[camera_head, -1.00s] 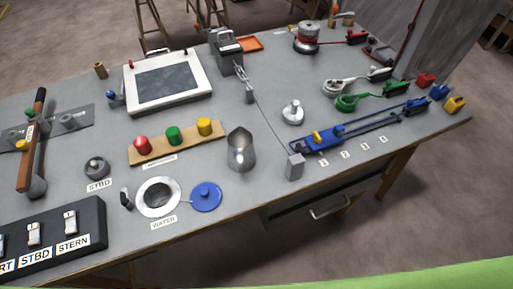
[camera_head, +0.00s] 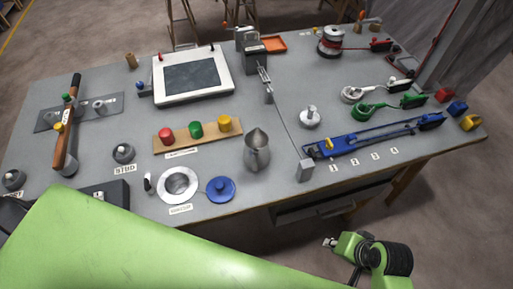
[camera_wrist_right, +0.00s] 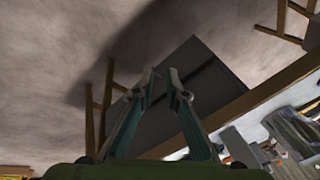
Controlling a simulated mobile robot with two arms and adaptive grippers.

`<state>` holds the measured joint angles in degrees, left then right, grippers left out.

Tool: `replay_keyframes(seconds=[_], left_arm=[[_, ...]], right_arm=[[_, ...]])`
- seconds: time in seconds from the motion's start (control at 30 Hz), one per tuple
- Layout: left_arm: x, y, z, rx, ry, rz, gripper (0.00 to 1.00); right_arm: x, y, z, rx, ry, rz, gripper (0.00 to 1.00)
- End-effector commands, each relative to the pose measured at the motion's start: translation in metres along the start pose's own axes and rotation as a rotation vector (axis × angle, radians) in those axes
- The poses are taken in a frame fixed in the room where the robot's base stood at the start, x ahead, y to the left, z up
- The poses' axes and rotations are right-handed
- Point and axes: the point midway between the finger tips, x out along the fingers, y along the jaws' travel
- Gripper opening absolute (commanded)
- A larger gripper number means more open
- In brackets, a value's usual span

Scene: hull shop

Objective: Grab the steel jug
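The steel jug (camera_head: 257,152) stands upright on the grey workbench (camera_head: 115,207), right of the row of coloured knobs and behind the blue round lid (camera_head: 221,189). It looks tapered, with a pointed rim, and nothing touches it. My right gripper (camera_wrist_right: 161,76) shows in the right wrist view with its two fingers apart and nothing between them. My left gripper is not in view.
A wooden rack with red, green and yellow knobs (camera_head: 195,129) is left of the jug. A ring-shaped opening (camera_head: 178,186) is in front of it. A grey block (camera_head: 305,171) and blue track (camera_head: 375,138) lie to the right. A drawer (camera_head: 315,207) hangs below the edge.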

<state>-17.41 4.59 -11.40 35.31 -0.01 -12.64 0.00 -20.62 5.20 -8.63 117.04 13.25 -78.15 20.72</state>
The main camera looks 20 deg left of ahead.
Motion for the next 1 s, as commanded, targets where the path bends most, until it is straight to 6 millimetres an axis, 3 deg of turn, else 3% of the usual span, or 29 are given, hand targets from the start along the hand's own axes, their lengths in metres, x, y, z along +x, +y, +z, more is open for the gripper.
replay_keyframes(seconds=[0.3, 0.43, 0.5, 0.67, 0.77, 1.0], left_arm=[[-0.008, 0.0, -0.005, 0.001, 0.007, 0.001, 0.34], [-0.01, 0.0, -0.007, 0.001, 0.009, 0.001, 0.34], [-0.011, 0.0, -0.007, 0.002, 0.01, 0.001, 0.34], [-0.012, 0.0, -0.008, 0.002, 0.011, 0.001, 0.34], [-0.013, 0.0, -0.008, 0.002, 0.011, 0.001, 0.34], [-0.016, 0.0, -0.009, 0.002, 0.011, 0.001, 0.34]], right_arm=[[-0.04, -0.133, -0.065, 0.549, -0.179, -0.344, 0.13], [-0.066, -0.181, -0.084, 0.739, -0.316, -0.442, 0.13], [-0.077, -0.199, -0.09, 0.808, -0.378, -0.47, 0.13], [-0.09, -0.22, -0.096, 0.889, -0.457, -0.498, 0.13], [-0.084, -0.229, -0.094, 0.903, -0.474, -0.501, 0.13], [-0.047, -0.257, -0.086, 0.903, -0.472, -0.5, 0.13]])
